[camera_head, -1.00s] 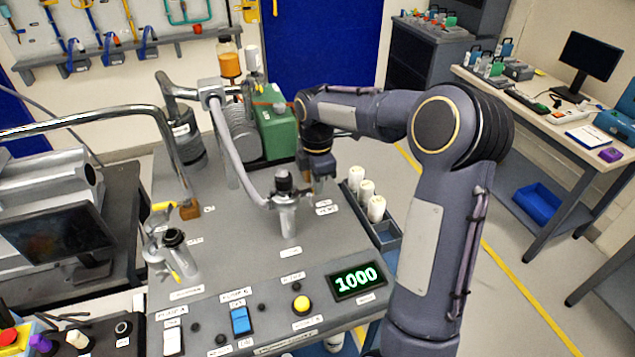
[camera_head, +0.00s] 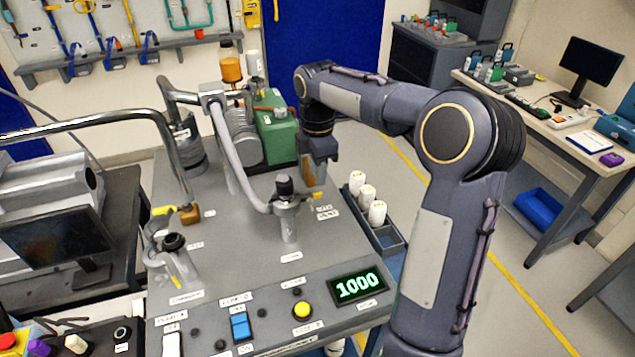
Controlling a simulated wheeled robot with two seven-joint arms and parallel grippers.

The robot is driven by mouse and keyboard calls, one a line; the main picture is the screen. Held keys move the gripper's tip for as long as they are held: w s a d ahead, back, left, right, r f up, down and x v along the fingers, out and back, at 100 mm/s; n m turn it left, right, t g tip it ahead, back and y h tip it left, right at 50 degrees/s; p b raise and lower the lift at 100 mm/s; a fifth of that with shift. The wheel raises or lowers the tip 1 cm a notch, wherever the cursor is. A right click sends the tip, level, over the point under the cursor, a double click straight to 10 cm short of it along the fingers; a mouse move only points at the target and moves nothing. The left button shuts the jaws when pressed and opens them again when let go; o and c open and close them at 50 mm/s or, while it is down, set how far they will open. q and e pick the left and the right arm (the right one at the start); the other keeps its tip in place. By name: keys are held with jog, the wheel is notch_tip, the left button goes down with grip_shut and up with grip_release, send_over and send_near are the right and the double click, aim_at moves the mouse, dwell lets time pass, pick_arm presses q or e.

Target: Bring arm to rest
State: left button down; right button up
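My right arm comes in from the right and arches over the grey bench (camera_head: 345,240). My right gripper (camera_head: 314,174) points down above the back right part of the bench, in front of the green pump (camera_head: 276,135). Nothing is clearly seen held in it. Its fingers are small and partly overlap, so I cannot tell if they are open or shut. My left gripper is not in view.
A metal post with a dark knob (camera_head: 286,205) stands left of the gripper, towards the front. White cylinders (camera_head: 366,194) stand in a rack at the bench's right edge. A bent chrome pipe (camera_head: 90,124) crosses the left side.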

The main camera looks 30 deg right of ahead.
jog(key=shift+r, duration=1.15)
jog(key=s+a+r+m+t+y, duration=0.1)
jog(key=s+a+m, duration=0.25)
jog(key=s, duration=0.25)
jog(key=s+a+r+m+t, duration=0.1)
jog(key=s+a+m+t, duration=0.1)
jog(key=s+m, duration=0.35)
jog(key=s+a+f+m+t+y, duration=0.1)
jog(key=s+a+f+m, duration=0.2)
jog(key=s, duration=0.4)
jog(key=s+a+f+m+t+y, duration=0.1)
jog(key=s+a+f+m, duration=0.2)
jog(key=s+a+m, duration=0.1)
jog(key=s+m, duration=0.1)
jog(key=s, duration=0.1)
jog(key=shift+s+a+t+y, duration=0.3)
jog(key=shift+s+a+y, duration=0.05)
jog(key=shift+s+y, duration=0.05)
dwell(0.5)
